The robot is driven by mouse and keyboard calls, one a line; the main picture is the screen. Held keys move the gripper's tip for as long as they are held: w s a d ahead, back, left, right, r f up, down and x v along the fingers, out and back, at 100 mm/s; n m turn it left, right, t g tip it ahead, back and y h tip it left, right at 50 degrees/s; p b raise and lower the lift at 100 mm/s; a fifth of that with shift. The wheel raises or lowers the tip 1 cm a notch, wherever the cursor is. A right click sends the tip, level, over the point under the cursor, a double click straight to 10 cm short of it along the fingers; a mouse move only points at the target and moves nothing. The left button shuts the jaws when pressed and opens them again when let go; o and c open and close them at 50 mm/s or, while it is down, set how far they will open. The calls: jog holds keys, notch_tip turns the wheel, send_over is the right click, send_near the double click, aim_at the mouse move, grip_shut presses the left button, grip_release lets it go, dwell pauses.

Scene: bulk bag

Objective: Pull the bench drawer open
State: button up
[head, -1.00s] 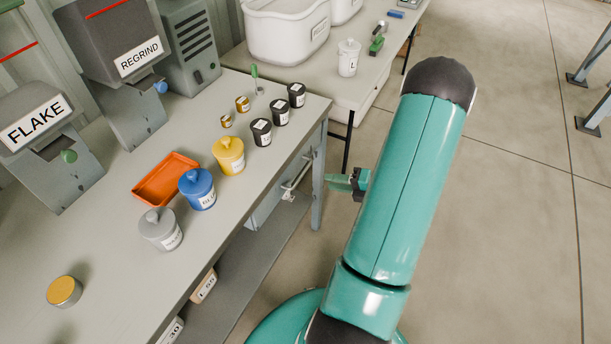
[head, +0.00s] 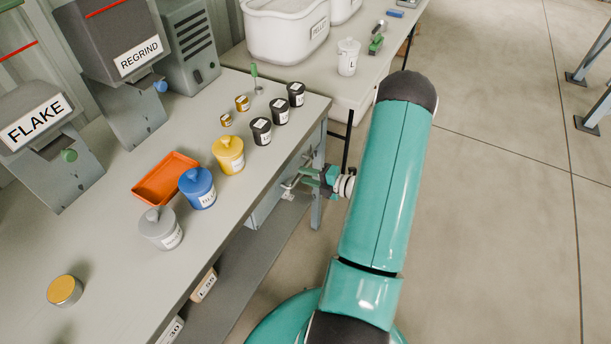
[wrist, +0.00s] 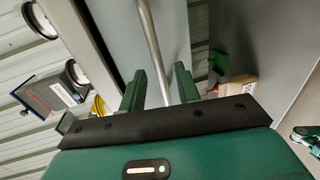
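The bench drawer (head: 264,209) is a grey box under the bench's front edge; it looks roughly in line with that edge. Its metal bar handle (head: 290,187) stands out from the front. My gripper (head: 314,178) is at the handle, coming from the aisle side. In the wrist view, my two green fingers (wrist: 159,90) are apart, and the handle bar (wrist: 151,45) runs between them. Gaps show between bar and fingers, so the gripper looks open. Contact on the bar's far side is hidden.
The bench top (head: 107,222) holds an orange tray (head: 150,195), blue, yellow and grey lidded pots and several dark jars. A bench leg (head: 318,205) stands close beside my gripper. The floor (head: 490,220) to the right is clear.

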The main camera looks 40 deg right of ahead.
jog(key=shift+w+a+f, duration=0.1)
jog(key=shift+w+a, duration=0.05)
jog(key=shift+w, duration=0.4)
jog(key=shift+c, duration=0.2)
grip_shut()
jog(key=shift+s, duration=0.15)
jog(key=f+v, duration=0.3)
jog(key=v, duration=1.2)
jog(key=s+f+v, duration=0.1)
jog(key=f+v, duration=0.2)
jog(key=v, duration=1.2)
jog(key=shift+s+f, duration=0.15)
jog(key=shift+s, duration=0.1)
